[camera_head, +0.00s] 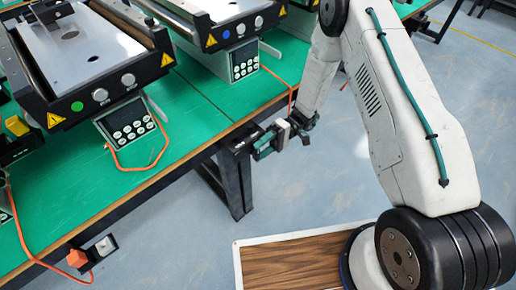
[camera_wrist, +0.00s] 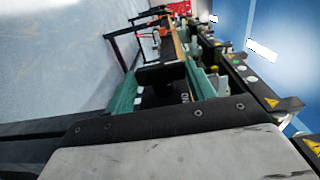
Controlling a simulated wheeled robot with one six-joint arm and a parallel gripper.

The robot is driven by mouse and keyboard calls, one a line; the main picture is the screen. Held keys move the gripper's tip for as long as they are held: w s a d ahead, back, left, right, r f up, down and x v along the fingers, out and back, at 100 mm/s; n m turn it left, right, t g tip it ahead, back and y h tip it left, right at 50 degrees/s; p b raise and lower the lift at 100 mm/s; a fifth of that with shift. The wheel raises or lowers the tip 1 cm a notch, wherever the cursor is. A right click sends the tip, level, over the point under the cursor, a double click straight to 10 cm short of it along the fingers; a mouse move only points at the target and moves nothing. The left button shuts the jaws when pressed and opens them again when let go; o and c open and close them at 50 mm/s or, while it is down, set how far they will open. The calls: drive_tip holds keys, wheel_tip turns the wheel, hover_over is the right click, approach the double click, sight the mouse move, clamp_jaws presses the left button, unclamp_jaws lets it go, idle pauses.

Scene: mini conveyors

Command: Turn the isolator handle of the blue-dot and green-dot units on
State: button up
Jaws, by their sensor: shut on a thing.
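The green-dot unit, with its green dot (camera_head: 77,106), stands on the table at the left. The blue-dot unit, with its blue dot (camera_head: 226,34), stands farther back, to its right. My gripper (camera_head: 262,146) is low at the table's front edge. In the wrist view its teal fingers (camera_wrist: 165,92) stand on both sides of a dark isolator (camera_wrist: 162,74) with small white markings. The gripper is shut on its handle, which the fingers mostly hide; I cannot tell its angle or which unit it serves. Another isolator (camera_head: 105,245) hangs under the table edge at lower left.
The green table (camera_head: 190,105) has orange cables (camera_head: 150,162) lying on it and hanging over its edge. An orange plug (camera_head: 76,258) sits beside the lower-left isolator. A dark table leg (camera_head: 236,185) stands below my gripper. The floor (camera_head: 300,190) in front is mostly clear.

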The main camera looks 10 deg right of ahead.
drive_tip(key=shift+s+f, duration=0.15)
idle(0.4)
drive_tip(key=o, duration=1)
drive_tip(key=shift+v, duration=3.95)
drive_tip(key=shift+f, duration=0.1)
